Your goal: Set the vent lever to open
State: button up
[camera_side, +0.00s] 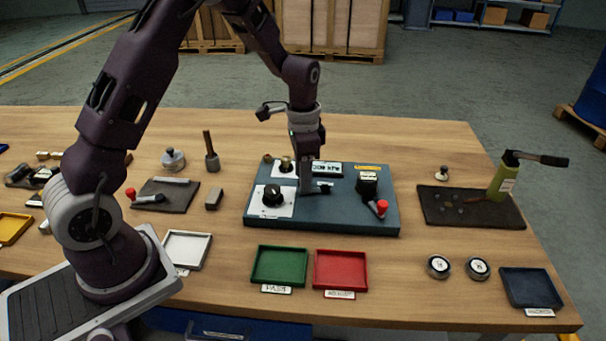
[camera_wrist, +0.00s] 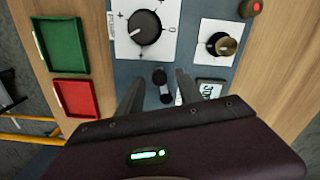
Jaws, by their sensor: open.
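A blue-grey panel box (camera_side: 330,222) stands mid-table. A small black lever (camera_side: 324,187) lies on its top, right beside my gripper (camera_side: 306,184). In the wrist view, this lever (camera_wrist: 161,84) shows between the two open fingers of my gripper (camera_wrist: 158,88), with a round end toward the top; contact cannot be told. A second lever with a red ball end (camera_side: 380,207) sits at a black block (camera_side: 367,183) on the panel's right. Which one is the vent lever I cannot tell from a readable label. The fingers hide part of the panel.
A black dial knob (camera_side: 272,194) on a white plate, a brass knob (camera_side: 286,163) and a kPa display (camera_side: 327,169) surround the gripper. A green tray (camera_side: 279,265) and red tray (camera_side: 341,268) lie in front.

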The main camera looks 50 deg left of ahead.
jog(key=shift+f, duration=0.1)
jog(key=shift+c, duration=0.2)
grip_shut()
jog(key=shift+d, duration=0.15)
jog(key=n, duration=0.1)
jog(key=d+n, duration=0.1)
jog(key=n, duration=0.1)
jog(key=shift+s, duration=0.25)
jog(key=d+n, duration=0.1)
jog(key=n, duration=0.1)
jog(key=shift+d+n, duration=0.2)
jog(key=shift+n, duration=0.1)
jog(key=shift+w+d+n, duration=0.1)
jog(key=shift+d+n, duration=0.5)
jog(key=shift+n, duration=0.65)
jog(key=shift+w+d+n, duration=0.1)
jog(key=shift+d+n, duration=0.45)
jog(key=shift+n, duration=0.7)
